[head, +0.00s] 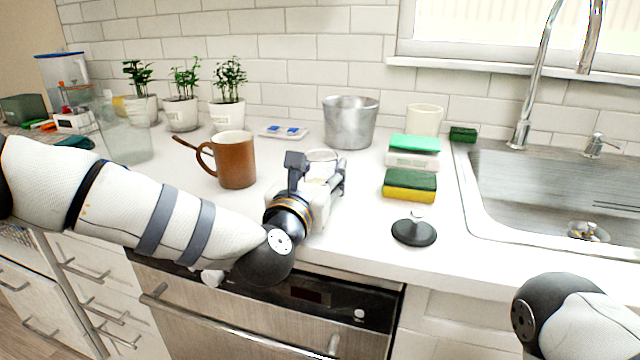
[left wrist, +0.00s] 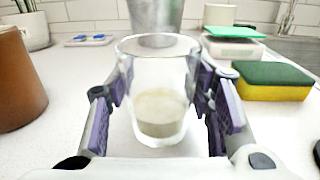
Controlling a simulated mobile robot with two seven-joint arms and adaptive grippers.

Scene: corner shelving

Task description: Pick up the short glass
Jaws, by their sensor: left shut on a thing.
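The short glass (left wrist: 158,85) is clear, upright, and has a pale thick base. It fills the middle of the left wrist view, between the purple-padded fingers of my left gripper (left wrist: 163,98). My left gripper is shut on it. In the head view, only the rim of the short glass (head: 321,155) shows clearly above my left gripper (head: 320,174), which hides most of its body. I cannot tell whether its base touches the white counter. My right arm shows at the lower right of the head view, but its gripper is out of view.
A brown mug (head: 237,162) stands left of the glass, and a metal pot (head: 350,122) stands behind it. Potted plants (head: 228,115) line the wall.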

